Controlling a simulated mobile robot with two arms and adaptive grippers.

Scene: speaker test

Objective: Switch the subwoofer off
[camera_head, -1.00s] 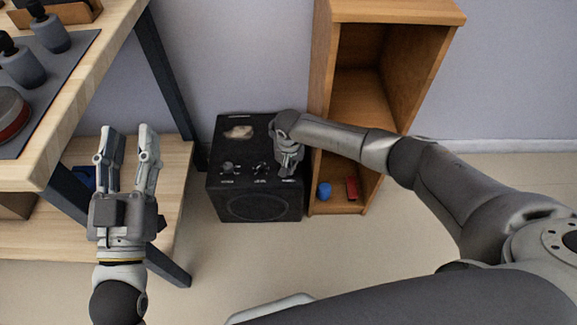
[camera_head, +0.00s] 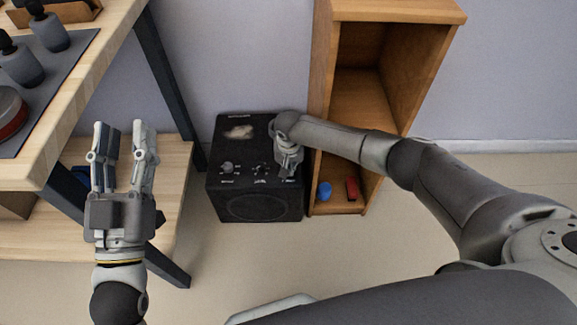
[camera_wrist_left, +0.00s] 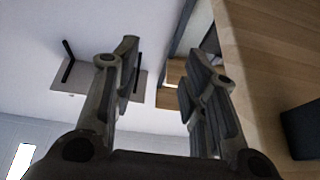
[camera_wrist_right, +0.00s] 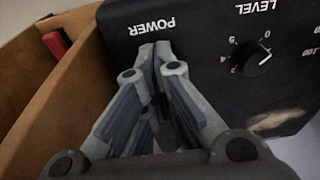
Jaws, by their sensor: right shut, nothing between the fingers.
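The black subwoofer (camera_head: 262,207) stands on the floor between the wooden table and the shelf unit. Its top panel carries knobs and white lettering. In the right wrist view the panel (camera_wrist_right: 190,30) shows the word POWER and a LEVEL knob (camera_wrist_right: 251,58). My right gripper (camera_head: 286,174) is over the right side of the panel. Its shut, empty fingertips (camera_wrist_right: 155,50) are just by the POWER label and cover what lies there, so the switch is hidden. I cannot tell whether they touch it. My left gripper (camera_head: 124,128) is open and empty, upright beside the table, away from the subwoofer.
An open wooden shelf unit (camera_head: 320,60) stands close on the subwoofer's right, with a blue item (camera_head: 324,191) and a red item (camera_head: 351,189) on its bottom board. The wooden table (camera_head: 110,60) with a lower shelf (camera_head: 165,165) is on the left. Bare floor lies in front.

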